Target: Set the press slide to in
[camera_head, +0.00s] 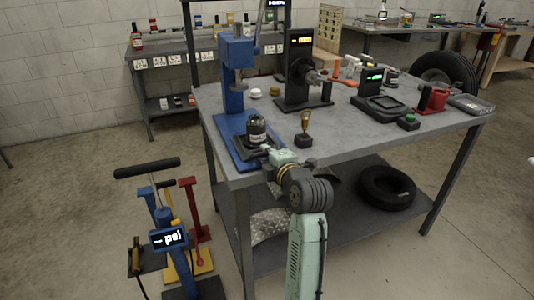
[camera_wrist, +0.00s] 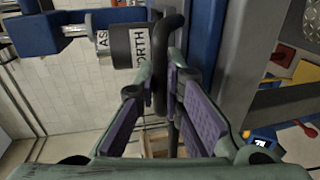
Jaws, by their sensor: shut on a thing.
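The blue bench press (camera_head: 238,52) stands at the left end of the workbench, on a blue base (camera_head: 224,131). Its slide (camera_head: 243,148) is a dark plate low on the base, carrying a dark labelled cylinder (camera_head: 257,130). The cylinder also shows in the wrist view (camera_wrist: 128,46), near the press's silver ram (camera_wrist: 74,30). My gripper (camera_head: 270,155) is at the front of the slide. In the wrist view my gripper (camera_wrist: 160,88) is shut on a black curved handle (camera_wrist: 172,38) beside the cylinder. How far the slide sits under the ram is hard to tell.
A brass-topped piece (camera_head: 305,125) stands on the workbench (camera_head: 350,140) just right of my gripper. A dark machine (camera_head: 300,70) and a scale (camera_head: 378,100) stand farther right. A floor stand with a display (camera_head: 170,238) is at the left. A tyre (camera_head: 386,187) lies on the lower shelf.

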